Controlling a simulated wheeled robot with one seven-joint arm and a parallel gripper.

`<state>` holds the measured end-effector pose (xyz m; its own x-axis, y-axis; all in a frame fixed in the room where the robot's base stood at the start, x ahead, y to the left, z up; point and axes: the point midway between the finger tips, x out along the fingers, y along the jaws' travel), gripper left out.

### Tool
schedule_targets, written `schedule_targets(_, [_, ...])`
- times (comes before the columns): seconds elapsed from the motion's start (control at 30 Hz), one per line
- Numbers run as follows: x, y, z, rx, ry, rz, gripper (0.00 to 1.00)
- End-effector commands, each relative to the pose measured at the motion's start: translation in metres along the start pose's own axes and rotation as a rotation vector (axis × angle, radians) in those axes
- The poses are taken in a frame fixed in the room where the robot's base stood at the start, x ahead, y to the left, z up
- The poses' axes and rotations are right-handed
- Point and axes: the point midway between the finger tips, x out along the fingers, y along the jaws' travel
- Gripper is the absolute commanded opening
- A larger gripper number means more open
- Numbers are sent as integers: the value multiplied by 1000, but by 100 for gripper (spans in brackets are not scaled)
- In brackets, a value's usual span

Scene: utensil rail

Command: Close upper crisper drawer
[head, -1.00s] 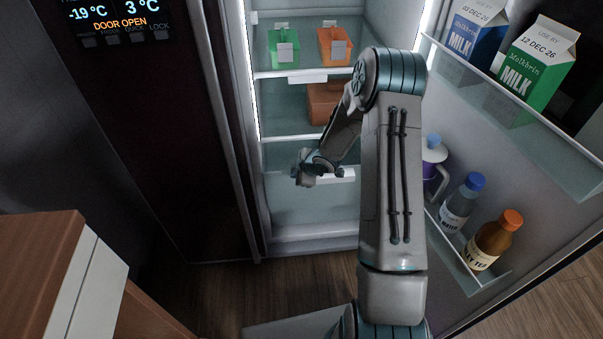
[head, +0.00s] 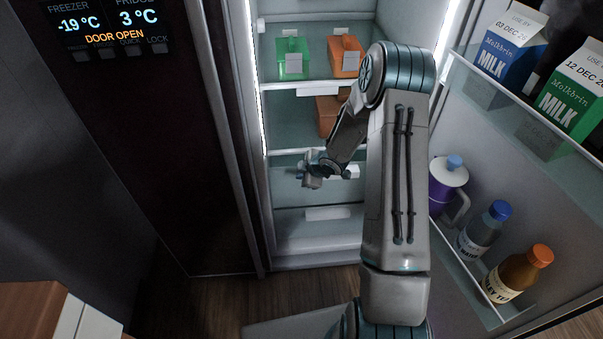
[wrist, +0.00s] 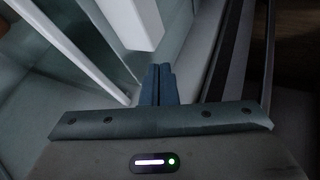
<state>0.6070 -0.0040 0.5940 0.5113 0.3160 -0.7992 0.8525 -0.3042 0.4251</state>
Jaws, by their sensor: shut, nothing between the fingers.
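The upper crisper drawer (head: 289,177) is a pale translucent drawer under the lowest shelf, with a white handle (head: 351,172) partly hidden by my arm. Its front looks about level with the lower drawer's front; I cannot tell whether a small gap remains. My gripper (head: 311,182) is in front of the upper drawer, left of its handle. In the wrist view my gripper's fingers (wrist: 158,84) are shut and empty, close to a pale panel, with a white block (wrist: 136,22) above and left of them. I cannot tell whether they touch the drawer.
The lower drawer has its own white handle (head: 327,213). A green bin (head: 291,60) and an orange bin (head: 345,58) stand on the shelf above. The open fridge door at right holds milk cartons (head: 572,95), a purple jug (head: 447,190) and bottles (head: 516,275).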

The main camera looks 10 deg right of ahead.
Motion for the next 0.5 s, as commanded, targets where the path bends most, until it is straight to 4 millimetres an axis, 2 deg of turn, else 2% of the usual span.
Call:
schedule_targets(0.07, [-1, -13, 2, 0, -1, 1, 0])
schedule_targets(0.2, [-42, -8, -1, 2, -1, 5, 0])
schedule_targets(0.3, [-64, -9, -2, 2, -1, 4, 0])
schedule_targets(0.5, [-95, -10, -2, 0, 1, 2, 0])
